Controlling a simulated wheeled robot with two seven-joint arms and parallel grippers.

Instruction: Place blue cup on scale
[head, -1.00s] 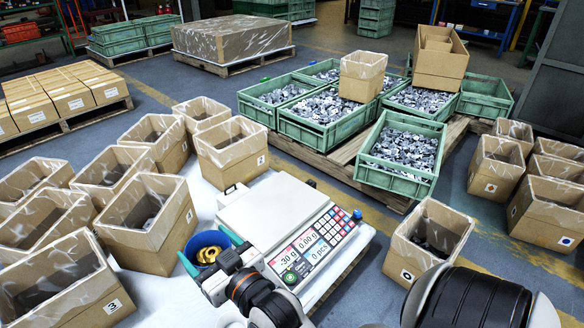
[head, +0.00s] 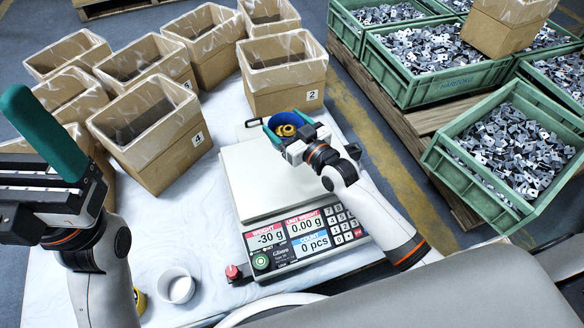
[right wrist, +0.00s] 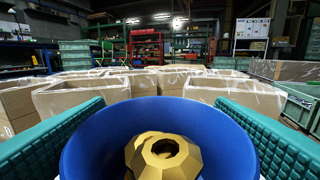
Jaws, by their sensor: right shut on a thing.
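The blue cup (head: 282,120), with brass-coloured nuts (head: 286,130) in it, is gripped by my right gripper (head: 288,127). In the head view it appears at the far edge of the scale's pale platform (head: 262,180); I cannot tell its height. In the right wrist view the blue cup (right wrist: 85,150) fills the space between the teal finger pads, nuts inside. The scale's panel (head: 302,238) reads -30 g, 0.00 g and 0 pcs, and the platform looks bare. My left gripper (head: 45,135) is at the left, one teal finger showing, its opening unclear.
Several lined cardboard boxes (head: 160,150) stand left of and behind the scale; box 2 (head: 285,100) is just behind the cup. A white cup (head: 175,285) is on the white table (head: 215,275) at the front. Green crates of metal parts (head: 500,215) stand to the right.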

